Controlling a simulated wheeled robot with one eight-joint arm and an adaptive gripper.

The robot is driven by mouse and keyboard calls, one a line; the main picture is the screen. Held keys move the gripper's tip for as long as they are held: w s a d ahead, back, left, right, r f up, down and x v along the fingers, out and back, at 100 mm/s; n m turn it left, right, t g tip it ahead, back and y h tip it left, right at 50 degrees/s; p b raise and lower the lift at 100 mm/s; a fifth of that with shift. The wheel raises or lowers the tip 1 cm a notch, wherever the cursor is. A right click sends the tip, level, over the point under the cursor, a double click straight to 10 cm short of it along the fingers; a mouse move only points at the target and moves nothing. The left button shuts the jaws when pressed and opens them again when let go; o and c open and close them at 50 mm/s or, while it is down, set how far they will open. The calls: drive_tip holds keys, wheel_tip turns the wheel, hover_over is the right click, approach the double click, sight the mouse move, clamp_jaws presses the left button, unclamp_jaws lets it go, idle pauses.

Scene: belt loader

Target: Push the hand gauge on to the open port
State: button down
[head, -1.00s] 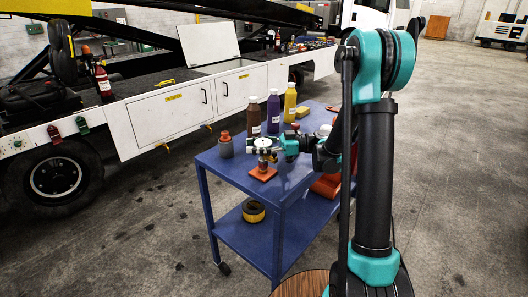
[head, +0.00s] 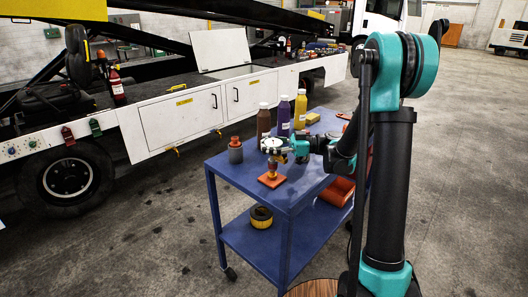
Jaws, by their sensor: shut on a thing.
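The hand gauge (head: 271,145) has a round white dial and stands upright over the front left part of the blue cart. Its lower brass and red part (head: 272,167) is right above an orange square base (head: 271,180) on the cart top. I cannot tell whether it touches the base. My gripper (head: 285,149) comes in from the right and is shut on the gauge just below the dial. The open port shows on the belt loader's side panel only doubtfully; red and green fittings (head: 68,136) hang there at the left.
The blue cart (head: 246,177) carries a grey can with a red cap (head: 235,150), and brown, purple (head: 284,116) and yellow bottles (head: 300,109) behind the gauge. A yellow-black roll (head: 260,216) lies on its lower shelf. The white loader cabinet (head: 180,117) stands behind. Floor at left is clear.

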wheel_tip(320, 180, up, 18)
drive_tip(key=shift+f, duration=0.2)
